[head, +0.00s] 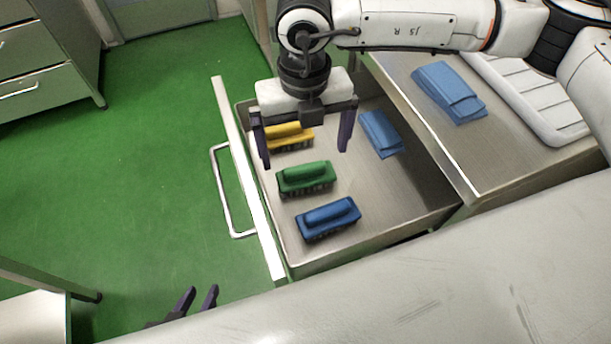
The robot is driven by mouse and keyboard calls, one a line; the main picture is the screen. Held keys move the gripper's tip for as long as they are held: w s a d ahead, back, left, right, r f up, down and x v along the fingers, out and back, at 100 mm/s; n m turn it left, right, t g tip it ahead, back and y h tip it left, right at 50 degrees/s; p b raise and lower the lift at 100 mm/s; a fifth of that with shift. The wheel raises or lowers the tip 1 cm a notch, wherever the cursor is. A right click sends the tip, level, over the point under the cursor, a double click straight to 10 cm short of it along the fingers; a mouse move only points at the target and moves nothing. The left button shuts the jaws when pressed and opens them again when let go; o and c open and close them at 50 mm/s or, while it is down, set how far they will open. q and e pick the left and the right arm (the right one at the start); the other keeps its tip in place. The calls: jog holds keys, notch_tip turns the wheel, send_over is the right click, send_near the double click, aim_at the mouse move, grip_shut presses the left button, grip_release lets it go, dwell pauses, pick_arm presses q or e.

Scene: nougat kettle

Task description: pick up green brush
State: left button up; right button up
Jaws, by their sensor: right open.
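The green brush (305,177) lies in the open drawer, between a yellow brush (290,134) and a blue brush (329,216). My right gripper (304,148) is open and empty above the drawer, its dark fingers pointing down. In the picture its fingertips lie just above the green brush, level with the yellow one; its height over them is hard to tell. My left gripper (200,295) shows only its dark fingertips at the bottom left, over the floor side, apart and with nothing between them.
The drawer (420,208) has a front panel with a handle (222,190). A folded blue cloth (380,134) lies in it at the right. Another blue cloth (447,90) and a white ribbed tray (530,95) are on the counter. A grey surface (440,280) spans the front.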

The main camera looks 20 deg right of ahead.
aim_at(306, 166)
jog(key=shift+d+f, duration=0.15)
jog(key=shift+f, duration=3.35)
jog(key=c, duration=0.8)
jog(key=shift+r, duration=5.05)
jog(key=shift+c, duration=0.2)
